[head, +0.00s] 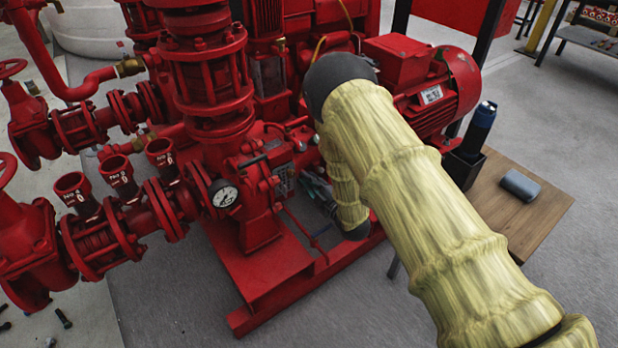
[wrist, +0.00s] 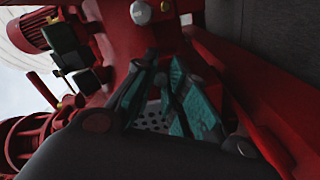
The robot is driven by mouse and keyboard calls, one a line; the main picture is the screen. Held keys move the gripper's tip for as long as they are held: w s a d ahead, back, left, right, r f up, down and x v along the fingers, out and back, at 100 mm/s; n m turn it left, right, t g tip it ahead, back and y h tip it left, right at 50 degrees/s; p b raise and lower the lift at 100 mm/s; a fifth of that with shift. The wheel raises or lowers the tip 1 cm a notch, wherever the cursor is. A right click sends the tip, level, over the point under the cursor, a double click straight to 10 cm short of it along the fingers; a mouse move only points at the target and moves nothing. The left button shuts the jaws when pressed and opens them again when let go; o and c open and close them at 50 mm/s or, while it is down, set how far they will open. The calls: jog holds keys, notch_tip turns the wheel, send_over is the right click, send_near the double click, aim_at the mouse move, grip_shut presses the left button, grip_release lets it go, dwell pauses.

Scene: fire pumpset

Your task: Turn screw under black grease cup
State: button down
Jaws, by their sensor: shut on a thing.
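My gripper (head: 318,190) is low beside the red pump housing, partly hidden behind my arm in the head view. In the wrist view my gripper (wrist: 160,72) has teal-padded fingers that reach up to the underside of the red housing (wrist: 128,35). The fingers are shut on a small dark part at their tips, at the place of the screw. The screw itself is mostly hidden by the fingers and shadow. I cannot clearly make out the black grease cup in either view.
A red base frame rail (head: 290,290) runs below my gripper. A pressure gauge (head: 224,195) and flanged pipes stand to the left. A red motor (head: 425,90) is behind my arm. A wooden table (head: 525,215) stands at the right. In the wrist view a silver bolt (wrist: 140,12) sits above the fingers.

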jog(key=n+p, duration=0.1)
jog(key=n, duration=0.4)
jog(key=shift+p, duration=0.4)
jog(key=shift+n, duration=0.3)
jog(key=c, duration=1.4)
grip_release()
jog(key=v, duration=1.2)
